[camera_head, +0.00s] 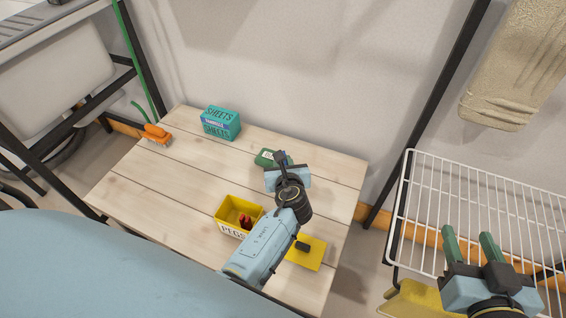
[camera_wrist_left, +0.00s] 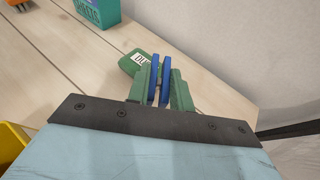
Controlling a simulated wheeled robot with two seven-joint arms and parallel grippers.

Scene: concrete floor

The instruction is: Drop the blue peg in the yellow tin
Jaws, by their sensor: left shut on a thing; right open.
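The blue peg (camera_wrist_left: 153,78) shows in the left wrist view as two blue prongs side by side. My left gripper (camera_wrist_left: 164,86) is shut on it, with a green finger on either side. In the head view this gripper is above the table's right part, beside a green labelled object; the peg is hidden there. The yellow tin (camera_head: 226,226), marked PEGS, stands on the table left of my left forearm, with something red inside. Its edge shows at the lower left of the wrist view (camera_wrist_left: 10,145). My right gripper (camera_head: 468,245) is open and empty, by the wire rack.
The green labelled object (camera_head: 264,157) lies close to the left gripper. A teal SHEETS box (camera_head: 221,123) and an orange brush (camera_head: 156,134) stand toward the table's back left. A flat yellow item (camera_head: 313,256) lies right of my forearm. The wooden table's (camera_head: 150,190) left part is clear.

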